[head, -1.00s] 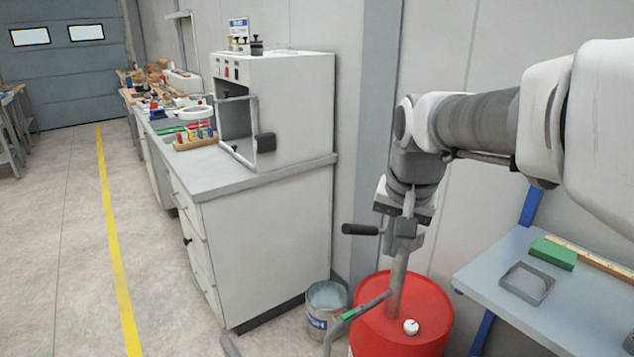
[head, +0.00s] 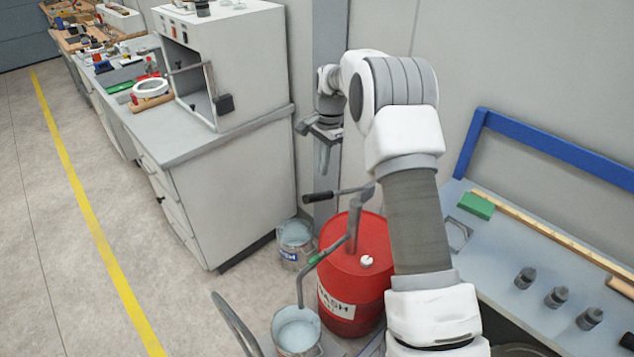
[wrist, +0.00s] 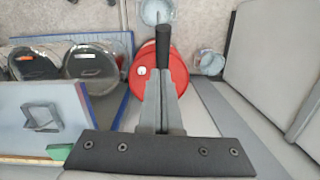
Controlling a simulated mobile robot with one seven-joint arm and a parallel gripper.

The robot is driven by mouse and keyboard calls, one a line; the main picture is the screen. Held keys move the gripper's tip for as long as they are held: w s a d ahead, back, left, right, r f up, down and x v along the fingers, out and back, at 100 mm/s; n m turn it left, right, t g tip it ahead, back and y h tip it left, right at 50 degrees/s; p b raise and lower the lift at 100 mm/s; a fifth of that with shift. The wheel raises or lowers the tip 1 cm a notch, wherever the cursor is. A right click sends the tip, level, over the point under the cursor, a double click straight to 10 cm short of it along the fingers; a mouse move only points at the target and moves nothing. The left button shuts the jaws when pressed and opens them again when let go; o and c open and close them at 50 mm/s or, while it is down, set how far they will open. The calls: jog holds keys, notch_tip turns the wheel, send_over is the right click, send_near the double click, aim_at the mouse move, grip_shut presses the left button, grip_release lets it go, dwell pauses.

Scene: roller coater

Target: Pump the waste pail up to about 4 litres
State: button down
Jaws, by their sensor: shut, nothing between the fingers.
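The red drum (head: 340,275) carries a grey hand pump with a black crank grip (head: 318,197) pointing left. Its spout pipe, with a green band (head: 314,259), bends down to an open metal pail (head: 297,332) on the floor. That pail's inside looks pale; I cannot read its level or tell whether it is the waste pail. My gripper (head: 323,168) points down, shut and empty, above the crank grip and apart from it. In the wrist view my gripper (wrist: 163,80) shows closed fingers, with the black grip (wrist: 161,45) beyond them.
A second, labelled pail (head: 295,243) stands between the drum and the white cabinet (head: 228,210). A blue-framed bench (head: 520,262) with a green block (head: 476,206) and dark knobs is at right. A curved grey bar (head: 235,322) stands at front left. The floor at left is open.

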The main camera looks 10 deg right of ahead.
aim_at(321, 193)
jog(key=shift+w+f+m+p, duration=0.3)
jog(key=shift+w+f+p, duration=0.1)
jog(key=shift+f, duration=0.15)
jog(key=shift+f, duration=0.15)
jog(key=shift+s+a+f+b, duration=0.15)
jog(key=shift+f+b, duration=0.9)
jog(key=shift+f, duration=0.65)
jog(key=shift+a+f+b, duration=0.15)
jog(key=shift+f+b, duration=0.9)
jog(key=shift+f, duration=0.65)
jog(key=shift+f+b, duration=1.45)
jog(key=shift+f, duration=0.8)
jog(key=shift+r, duration=0.1)
